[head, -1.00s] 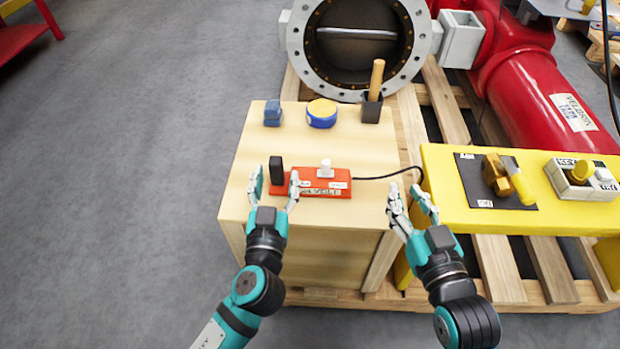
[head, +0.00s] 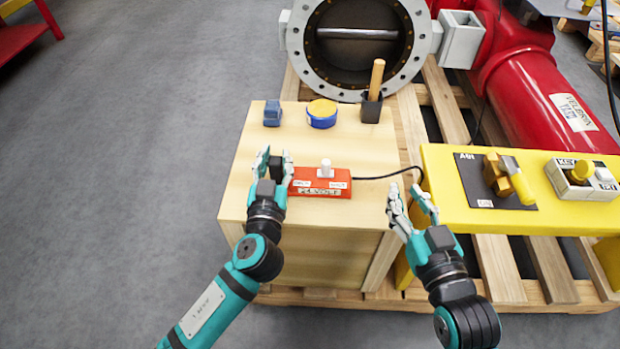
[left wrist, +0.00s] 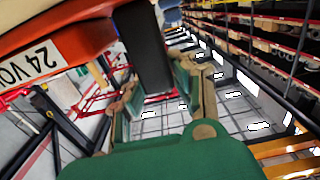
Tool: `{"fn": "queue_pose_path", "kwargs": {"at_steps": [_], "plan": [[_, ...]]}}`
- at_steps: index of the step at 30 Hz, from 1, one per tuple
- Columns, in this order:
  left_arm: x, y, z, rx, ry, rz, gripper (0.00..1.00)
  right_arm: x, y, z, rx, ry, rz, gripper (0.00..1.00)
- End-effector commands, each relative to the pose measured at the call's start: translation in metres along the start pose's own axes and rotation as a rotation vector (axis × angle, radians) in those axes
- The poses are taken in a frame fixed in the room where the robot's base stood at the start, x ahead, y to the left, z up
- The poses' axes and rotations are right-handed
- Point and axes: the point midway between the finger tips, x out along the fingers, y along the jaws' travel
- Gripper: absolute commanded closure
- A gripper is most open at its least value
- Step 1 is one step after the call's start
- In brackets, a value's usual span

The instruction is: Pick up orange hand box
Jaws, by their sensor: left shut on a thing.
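The orange hand box (head: 325,188) lies on the wooden crate, with a white switch (head: 325,170) on top and a black cable from its right end. Its black upright handle shows in the left wrist view (left wrist: 146,48), between my fingers. My left gripper (head: 275,162) is shut on this handle at the box's left end, and its fingers partly hide the handle in the head view. The orange body (left wrist: 60,45) with "24 VO" lettering fills the upper left of the left wrist view. My right gripper (head: 408,192) is open and empty, right of the crate top.
A yellow bench (head: 460,215) with devices stands right. A large grey flange (head: 297,48) rises behind.

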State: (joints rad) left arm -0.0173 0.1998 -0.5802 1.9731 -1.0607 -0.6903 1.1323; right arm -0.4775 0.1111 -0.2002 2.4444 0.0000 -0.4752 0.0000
Motion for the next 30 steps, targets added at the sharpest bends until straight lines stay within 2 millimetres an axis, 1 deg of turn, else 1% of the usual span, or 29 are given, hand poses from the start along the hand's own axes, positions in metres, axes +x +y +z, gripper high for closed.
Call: {"fn": "queue_pose_path", "kwargs": {"at_steps": [1, 3, 15, 18, 20, 23, 27, 30], "plan": [[0.0, 0.0, 0.0, 0.0, 0.0, 0.0, 0.93, 0.0, 0.0, 0.0, 0.0, 0.0, 0.0, 0.72], [0.0, 0.0, 0.0, 0.0, 0.0, 0.0, 1.0, 0.0, 0.0, 0.0, 0.0, 0.0, 0.0, 0.72], [0.0, 0.0, -0.001, -0.002, 0.003, 0.0, 1.0, 0.0, 0.0, 0.0, 0.0, 0.0, 0.0, 0.72], [0.0, 0.0, -0.005, -0.003, 0.003, 0.0, 1.0, 0.0, 0.0, 0.0, 0.0, 0.0, 0.0, 0.72], [0.0, 0.0, -0.011, -0.004, 0.005, -0.001, 1.0, 0.0, 0.0, 0.0, 0.0, 0.0, 0.0, 0.72], [0.0, 0.0, -0.029, -0.006, 0.007, 0.0, 1.0, 0.0, 0.0, 0.0, 0.0, 0.0, 0.0, 0.72], [0.0, 0.0, -0.059, -0.007, 0.009, 0.001, 1.0, 0.0, 0.0, 0.0, 0.0, 0.0, 0.0, 0.72], [0.0, 0.0, -0.077, -0.006, 0.009, 0.001, 1.0, 0.0, 0.0, 0.0, 0.0, 0.0, 0.0, 0.72]]}}
